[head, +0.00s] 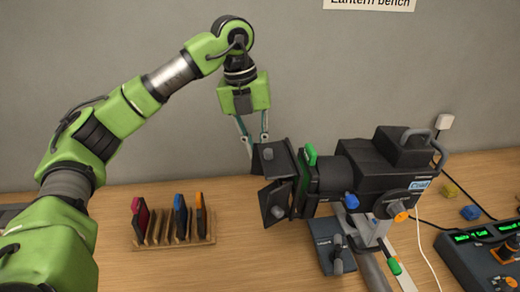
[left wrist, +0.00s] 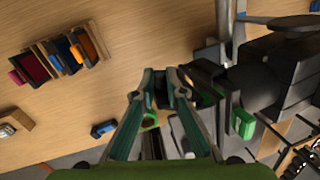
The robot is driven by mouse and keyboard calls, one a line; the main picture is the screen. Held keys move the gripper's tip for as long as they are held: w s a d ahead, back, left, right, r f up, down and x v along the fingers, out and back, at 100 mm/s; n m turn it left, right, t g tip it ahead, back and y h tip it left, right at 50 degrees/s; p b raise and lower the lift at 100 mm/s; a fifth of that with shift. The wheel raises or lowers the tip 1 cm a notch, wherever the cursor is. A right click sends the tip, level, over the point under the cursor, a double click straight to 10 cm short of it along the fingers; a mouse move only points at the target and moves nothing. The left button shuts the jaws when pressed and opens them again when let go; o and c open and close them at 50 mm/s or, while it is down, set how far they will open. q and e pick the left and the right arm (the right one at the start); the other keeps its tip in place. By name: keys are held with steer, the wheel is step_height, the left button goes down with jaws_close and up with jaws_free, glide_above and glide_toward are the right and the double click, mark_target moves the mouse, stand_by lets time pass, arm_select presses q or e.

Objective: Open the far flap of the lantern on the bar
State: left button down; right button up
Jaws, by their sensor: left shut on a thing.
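The black lantern (head: 385,165) is mounted on the bar (head: 408,265), with its front end towards the left; its dark body also shows in the left wrist view (left wrist: 285,70). Two dark flaps stand out at its front: the far flap (head: 274,158) at the top and the near flap (head: 276,202) below. My left gripper (head: 252,146) comes down from above and is shut on the far flap's outer edge. In the left wrist view a dark edge sits between its fingertips (left wrist: 163,82). My right gripper is not in view.
A wooden rack (head: 170,238) with several coloured filter frames stands left of the lantern. A control desk (head: 482,262) is at the right edge. A grey fixture (head: 332,250) sits below the lantern. Yellow (head: 452,191) and blue (head: 470,212) blocks lie behind at right.

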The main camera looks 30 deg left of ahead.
arm_select(q)
steer(key=shift+s+r+n+t+b, duration=0.1)
steer(key=shift+s+n+t+b, duration=0.25)
steer(key=shift+n, duration=0.55)
steer(key=c, duration=2)
jaws_free()
steer(key=shift+s, duration=0.1)
steer(key=shift+c, duration=0.2)
steer(key=shift+r, duration=0.1)
steer(key=v, duration=1.1)
steer(key=shift+d+r, duration=0.2)
steer(key=shift+r, duration=0.25)
steer(key=shift+o, duration=0.3)
